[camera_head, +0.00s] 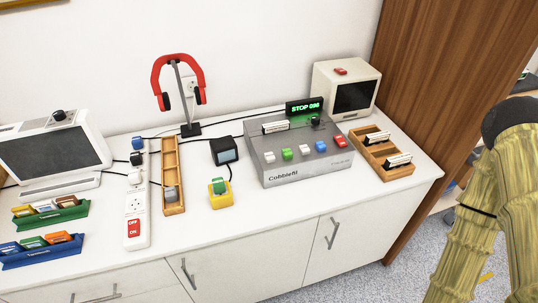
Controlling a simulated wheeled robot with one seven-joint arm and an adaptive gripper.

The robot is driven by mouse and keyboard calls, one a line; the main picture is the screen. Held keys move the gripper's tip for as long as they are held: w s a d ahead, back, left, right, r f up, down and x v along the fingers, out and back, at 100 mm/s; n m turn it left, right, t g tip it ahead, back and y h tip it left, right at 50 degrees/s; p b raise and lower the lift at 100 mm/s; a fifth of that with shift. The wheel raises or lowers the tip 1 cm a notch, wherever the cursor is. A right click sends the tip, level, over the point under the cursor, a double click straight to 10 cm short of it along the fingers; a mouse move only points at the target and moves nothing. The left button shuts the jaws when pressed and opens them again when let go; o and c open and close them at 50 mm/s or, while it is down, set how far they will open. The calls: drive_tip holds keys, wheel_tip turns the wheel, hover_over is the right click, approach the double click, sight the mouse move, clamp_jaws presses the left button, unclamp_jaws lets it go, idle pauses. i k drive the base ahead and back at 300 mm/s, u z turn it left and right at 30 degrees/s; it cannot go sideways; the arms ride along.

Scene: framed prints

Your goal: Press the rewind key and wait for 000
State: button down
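A grey machine (306,166) with the lettering "Cobblefil" on its front stands on the white cabinet top. Its row of keys holds a white key (269,157), a green key (287,154), a pale key (304,149), a blue-grey key (320,146) and a red key (340,141). Key markings are too small to read, so I cannot tell which is rewind. A small black display (304,106) at its back shows green text, "STOP" and a number that looks like 096. My gripper is not in view; part of my arm seems to show at the right edge.
A beige monitor (345,89) stands behind right, and a wooden tray (384,154) with cassette-like pieces lies right of the machine. A yellow block (220,192), dark cube (224,150), power strip (137,208) and red headphones (178,75) are left. A wooden panel (440,80) rises at right.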

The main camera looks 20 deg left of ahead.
sight(270, 157)
drive_tip(key=z, duration=0.75)
drive_tip(key=k, duration=0.95)
drive_tip(key=u, duration=1.95)
